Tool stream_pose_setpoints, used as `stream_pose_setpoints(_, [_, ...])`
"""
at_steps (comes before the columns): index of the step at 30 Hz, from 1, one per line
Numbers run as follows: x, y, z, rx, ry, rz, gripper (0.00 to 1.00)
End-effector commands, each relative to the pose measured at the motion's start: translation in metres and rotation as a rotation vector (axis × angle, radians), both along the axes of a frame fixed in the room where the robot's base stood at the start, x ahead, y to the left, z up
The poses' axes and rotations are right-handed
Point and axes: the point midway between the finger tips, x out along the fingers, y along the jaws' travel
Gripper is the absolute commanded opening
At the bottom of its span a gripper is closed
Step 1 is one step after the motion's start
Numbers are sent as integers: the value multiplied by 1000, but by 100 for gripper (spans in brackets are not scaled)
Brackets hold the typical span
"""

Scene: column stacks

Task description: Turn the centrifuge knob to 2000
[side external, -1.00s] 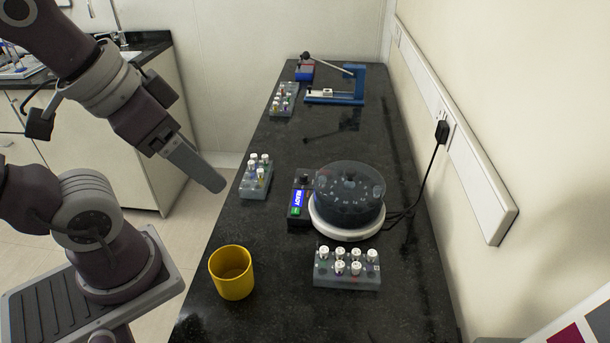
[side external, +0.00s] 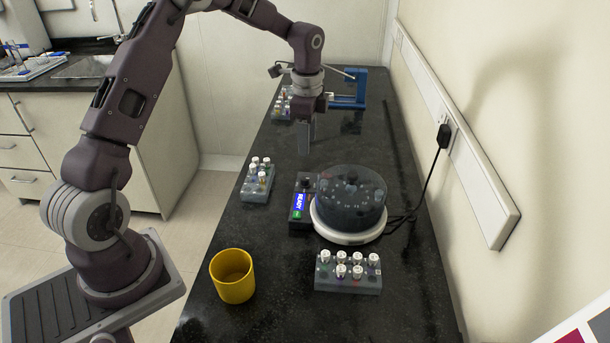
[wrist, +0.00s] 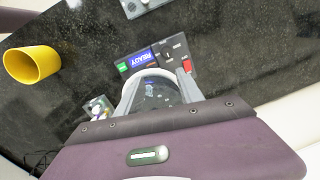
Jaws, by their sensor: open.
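The centrifuge (side external: 347,205) stands on the black bench, with a smoky clear lid over a dark rotor and a pale round base. Its dark control panel (side external: 300,212) is on its left side, with a lit blue display reading READY and a green patch below it. A small dark knob (side external: 306,182) is at the panel's far end; its setting is too small to read. My gripper (side external: 304,152) points down above the bench, beyond the panel, apart from the knob and empty. In the wrist view, the panel (wrist: 150,56) lies just ahead of my open fingers (wrist: 160,76), with a red switch at its right.
A vial rack (side external: 257,181) stands left of the panel, another (side external: 347,272) in front of the centrifuge. A yellow cup (side external: 233,276) is near the left edge. A blue stand (side external: 349,92) is at the back. A black cable (side external: 427,185) runs to the wall.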

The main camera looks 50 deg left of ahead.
Motion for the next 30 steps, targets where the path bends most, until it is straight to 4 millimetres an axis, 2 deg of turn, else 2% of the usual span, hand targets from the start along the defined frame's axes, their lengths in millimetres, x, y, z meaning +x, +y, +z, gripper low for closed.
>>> stream_pose_setpoints(1, [7, 11, -26, -22, 22, -28, 44])
stream_pose_setpoints(3, [14, 22, -50, -41, 38, -68, 44])
stream_pose_setpoints(7, [17, 30, -73, -56, 50, -100, 44])
stream_pose_setpoints(15, [17, 29, -122, -56, 52, -101, 44])
stream_pose_setpoints(21, [17, 29, -140, -55, 49, -100, 44])
stream_pose_setpoints(27, [17, 29, -140, -54, 48, -100, 44])
stream_pose_setpoints(30, [17, 29, -140, -54, 48, -100, 26])
